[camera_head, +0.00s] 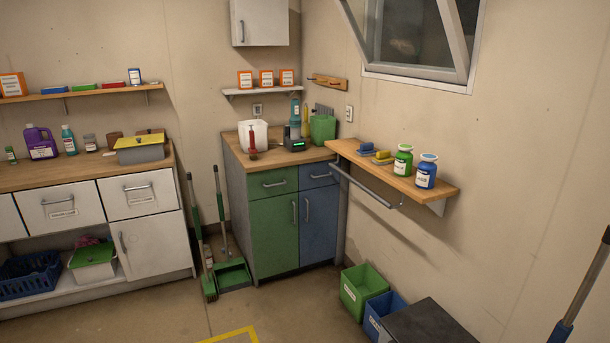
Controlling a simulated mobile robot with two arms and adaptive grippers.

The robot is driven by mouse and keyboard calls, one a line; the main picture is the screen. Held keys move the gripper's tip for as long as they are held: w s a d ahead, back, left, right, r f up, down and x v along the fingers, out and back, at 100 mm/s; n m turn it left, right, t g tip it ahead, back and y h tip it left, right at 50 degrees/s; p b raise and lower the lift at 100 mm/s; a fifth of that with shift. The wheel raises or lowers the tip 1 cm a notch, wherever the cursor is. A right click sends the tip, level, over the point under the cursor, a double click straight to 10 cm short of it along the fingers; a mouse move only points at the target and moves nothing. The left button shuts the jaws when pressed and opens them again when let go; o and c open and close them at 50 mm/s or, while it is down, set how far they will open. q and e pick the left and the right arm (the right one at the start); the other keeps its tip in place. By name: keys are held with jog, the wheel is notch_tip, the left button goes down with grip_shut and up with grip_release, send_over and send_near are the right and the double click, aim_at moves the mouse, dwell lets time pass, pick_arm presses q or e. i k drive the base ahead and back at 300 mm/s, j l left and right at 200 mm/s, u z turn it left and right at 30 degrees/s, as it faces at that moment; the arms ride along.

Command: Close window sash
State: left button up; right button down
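The window sash (457,42) is at the top right of the head view, in a white frame on the right wall. The top of the window is cut off by the picture edge. Neither of my grippers shows in this view.
A wooden wall shelf (440,190) below the window holds sponges, a green jar (403,160) and a blue jar (426,171). Green (362,290) and blue (380,312) bins and a dark box (428,325) stand on the floor beneath. The floor at front centre is clear.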

aim_at(449, 11)
jog(key=i, duration=1.95)
